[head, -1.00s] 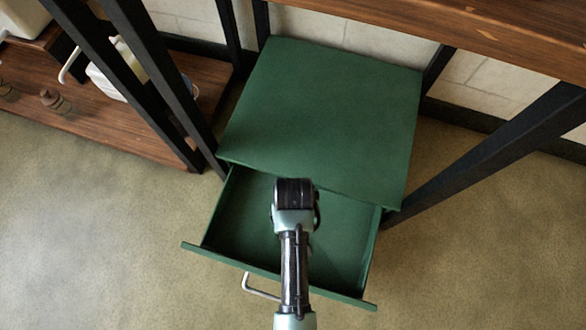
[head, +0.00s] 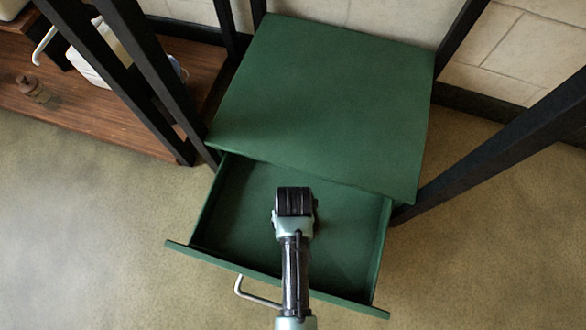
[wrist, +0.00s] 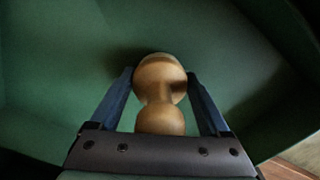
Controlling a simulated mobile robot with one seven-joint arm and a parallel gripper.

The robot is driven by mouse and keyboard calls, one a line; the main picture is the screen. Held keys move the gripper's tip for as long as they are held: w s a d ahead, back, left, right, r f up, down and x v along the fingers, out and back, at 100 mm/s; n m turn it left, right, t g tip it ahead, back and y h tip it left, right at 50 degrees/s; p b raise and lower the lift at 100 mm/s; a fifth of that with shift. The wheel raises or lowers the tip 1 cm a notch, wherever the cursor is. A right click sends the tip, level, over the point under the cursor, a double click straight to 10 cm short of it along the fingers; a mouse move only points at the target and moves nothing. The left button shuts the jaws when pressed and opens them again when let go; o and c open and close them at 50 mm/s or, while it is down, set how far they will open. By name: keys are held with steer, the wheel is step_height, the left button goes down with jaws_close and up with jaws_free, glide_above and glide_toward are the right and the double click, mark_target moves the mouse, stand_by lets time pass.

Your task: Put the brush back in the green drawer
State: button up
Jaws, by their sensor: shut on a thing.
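The green drawer (head: 345,235) is pulled open below the front of a green cabinet (head: 325,105). It looks empty where it shows, and its pale handle (head: 250,293) is on the front. In the head view my arm reaches over the open drawer and hides my gripper and the brush. In the wrist view my gripper (wrist: 160,76) is shut on the brush (wrist: 160,82), with its blue fingers on both sides of the rounded, light wooden part. The brush's bristles do not show. Green drawer surface lies behind it; I cannot tell whether the brush touches it.
Black metal legs (head: 500,140) of a rack stand on both sides of the cabinet. A brown wooden shelf (head: 90,120) with a white container (head: 90,62) is at the left. The floor (head: 90,240) in front and to the left is clear.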

steer(key=shift+f, duration=0.2)
steer(key=shift+f, duration=0.2)
steer(key=o, duration=1.4)
steer(key=shift+c, duration=0.2)
step_height(320, 180, up, 12)
steer(key=p, duration=0.9)
steer(key=shift+r, duration=0.2)
